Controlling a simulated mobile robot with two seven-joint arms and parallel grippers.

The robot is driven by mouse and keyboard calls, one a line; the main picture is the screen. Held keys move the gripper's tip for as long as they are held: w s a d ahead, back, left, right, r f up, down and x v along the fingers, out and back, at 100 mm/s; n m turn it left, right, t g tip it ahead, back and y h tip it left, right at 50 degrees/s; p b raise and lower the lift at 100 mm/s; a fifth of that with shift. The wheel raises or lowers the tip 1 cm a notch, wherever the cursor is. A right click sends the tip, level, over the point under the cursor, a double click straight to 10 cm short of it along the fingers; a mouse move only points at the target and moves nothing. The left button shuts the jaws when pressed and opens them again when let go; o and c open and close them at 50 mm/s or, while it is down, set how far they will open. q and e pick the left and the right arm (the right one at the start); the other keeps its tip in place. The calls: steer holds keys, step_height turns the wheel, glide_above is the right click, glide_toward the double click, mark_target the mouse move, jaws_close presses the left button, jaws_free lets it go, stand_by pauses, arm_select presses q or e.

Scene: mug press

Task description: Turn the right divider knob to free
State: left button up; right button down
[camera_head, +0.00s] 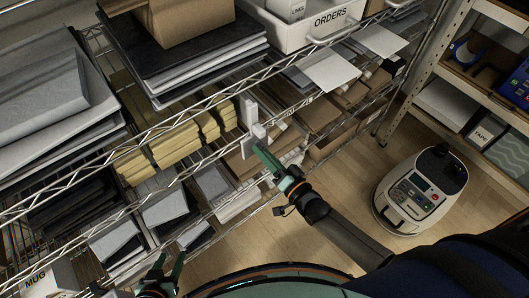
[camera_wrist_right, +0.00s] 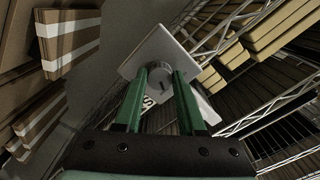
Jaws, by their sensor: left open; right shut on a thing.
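The right divider is a pale plate (camera_head: 249,113) standing at the front of the wire shelf, beside the yellow stacks. Its round grey knob (camera_wrist_right: 155,72) sits on the plate's face, with a dark mark on it. My right gripper (camera_head: 259,147) reaches the knob from the front. In the right wrist view the green fingers (camera_wrist_right: 160,78) lie on either side of the knob and are shut on it. The fingertips partly cover the knob's sides. My left gripper (camera_head: 168,265) is open and empty at the bottom of the head view, below the lower shelf and away from the divider.
Yellow stacks (camera_head: 173,150) lie left of the divider. A white ORDERS bin (camera_head: 306,32) stands on the upper shelf. Wire shelf edges run close around my right gripper.

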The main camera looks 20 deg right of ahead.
steer(key=n, duration=1.2)
steer(key=shift+d+p, duration=0.1)
steer(key=shift+p, duration=0.3)
steer(key=shift+n, duration=0.3)
steer(key=c, duration=0.5)
jaws_free()
steer(key=v, duration=1.2)
steer(key=shift+s, duration=0.2)
